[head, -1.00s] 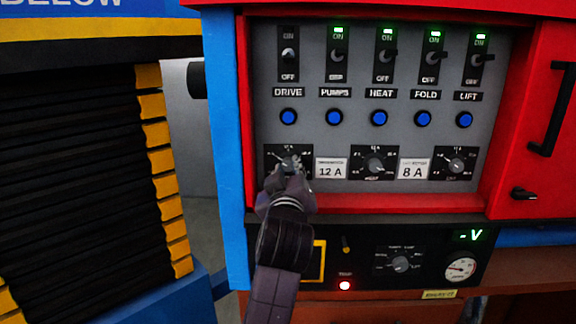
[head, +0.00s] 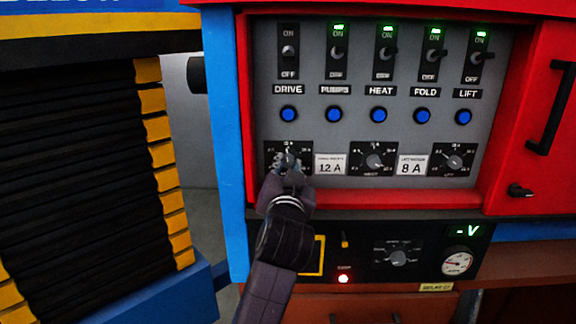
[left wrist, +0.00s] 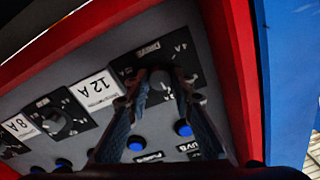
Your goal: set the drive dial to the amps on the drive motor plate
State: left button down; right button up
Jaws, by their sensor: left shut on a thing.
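The drive dial (head: 289,153) is the left dial in the bottom row of the grey panel, on a black plate with white scale marks. My left gripper (head: 286,162) is shut on its knob and covers most of it, so I cannot read the pointer. In the left wrist view the dial knob (left wrist: 161,83) sits between the two fingers of the gripper (left wrist: 160,92). A white plate reading 12 A (head: 330,167) is just right of the dial, and it also shows in the left wrist view (left wrist: 95,90). Its small print is unreadable. My right gripper is not in view.
Two more dials (head: 373,160) (head: 455,161) and an 8 A plate (head: 411,168) share the row. Blue buttons (head: 288,114) and switches (head: 288,50) are above. The DRIVE switch shows no green light; the others do. A red frame edge (head: 400,199) runs below.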

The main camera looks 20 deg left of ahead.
pick_arm(q)
jog(key=shift+f+m, duration=0.25)
jog(key=shift+m, duration=0.45)
jog(key=c, duration=1.8)
grip_release()
jog(key=shift+o, duration=0.7)
jog(key=shift+r, duration=0.15)
jog(key=v, duration=0.7)
jog(key=shift+s, duration=0.25)
